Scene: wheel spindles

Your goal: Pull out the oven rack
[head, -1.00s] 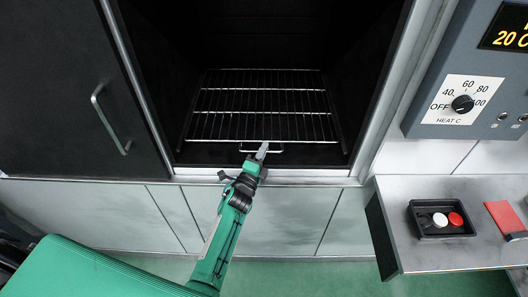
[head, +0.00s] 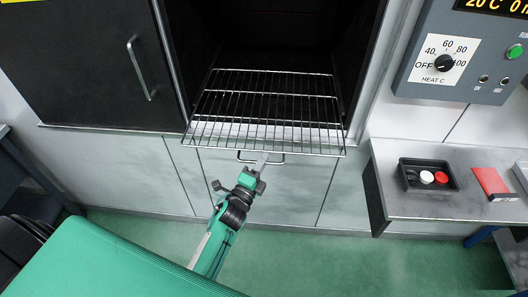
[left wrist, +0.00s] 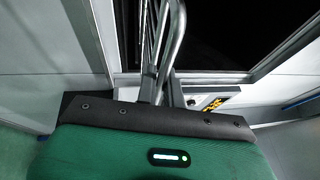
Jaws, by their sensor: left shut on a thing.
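The wire oven rack (head: 265,108) extends out of the dark oven opening, its front part past the oven's front edge and its back part still inside. Its front handle loop (head: 276,161) hangs at the front edge. My left gripper (head: 261,166) is shut on this handle. In the left wrist view the gripper fingers (left wrist: 160,92) are close around the metal handle bar (left wrist: 173,42), with the rack's wires behind it. My right gripper is in neither view.
The oven door (head: 85,60) stands at the left with a metal handle. A control panel (head: 465,60) is at the right. Below it a metal side table (head: 400,205) holds a black tray (head: 407,184) with round pieces and a red item (head: 492,183). The floor in front is clear.

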